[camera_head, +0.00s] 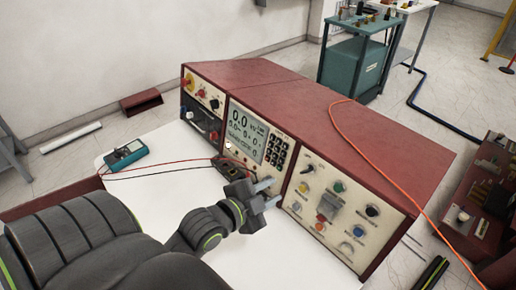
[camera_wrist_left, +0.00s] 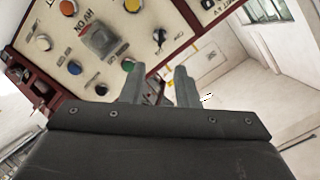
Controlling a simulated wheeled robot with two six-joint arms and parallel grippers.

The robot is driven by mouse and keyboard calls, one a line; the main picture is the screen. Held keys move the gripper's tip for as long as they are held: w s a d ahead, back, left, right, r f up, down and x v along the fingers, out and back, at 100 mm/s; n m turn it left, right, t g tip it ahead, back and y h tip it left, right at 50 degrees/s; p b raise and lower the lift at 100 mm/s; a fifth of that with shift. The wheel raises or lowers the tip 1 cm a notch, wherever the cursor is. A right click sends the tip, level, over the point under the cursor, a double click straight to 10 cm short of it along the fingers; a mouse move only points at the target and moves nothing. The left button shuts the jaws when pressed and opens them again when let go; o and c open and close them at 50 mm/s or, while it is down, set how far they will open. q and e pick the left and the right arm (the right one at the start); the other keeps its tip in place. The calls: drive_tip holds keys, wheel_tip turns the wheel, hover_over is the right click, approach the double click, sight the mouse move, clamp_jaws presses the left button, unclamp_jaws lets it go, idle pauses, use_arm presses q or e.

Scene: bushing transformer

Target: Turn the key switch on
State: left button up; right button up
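The right-hand control panel (camera_head: 327,240) of the red-cased console carries several knobs and buttons. A small dark key-like switch (camera_head: 308,169) sits near its upper left corner; it also shows in the left wrist view (camera_wrist_left: 160,37), though I cannot be sure it is the key switch. My left gripper (camera_head: 270,193) is open and empty, in front of the console's front face, left of this panel and apart from the switch. In the left wrist view its two fingers (camera_wrist_left: 159,88) stand apart, below the switch. My right gripper is not in view.
A lit display (camera_head: 246,132) and keypad fill the console's middle. A teal handheld meter (camera_head: 126,154) lies on the white table (camera_head: 160,200), with red and black leads running to the console. An orange cable (camera_head: 365,150) crosses the console top. A teal cart (camera_head: 355,65) stands behind.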

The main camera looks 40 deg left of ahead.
use_arm(q)
drive_tip(key=shift+v, duration=1.95)
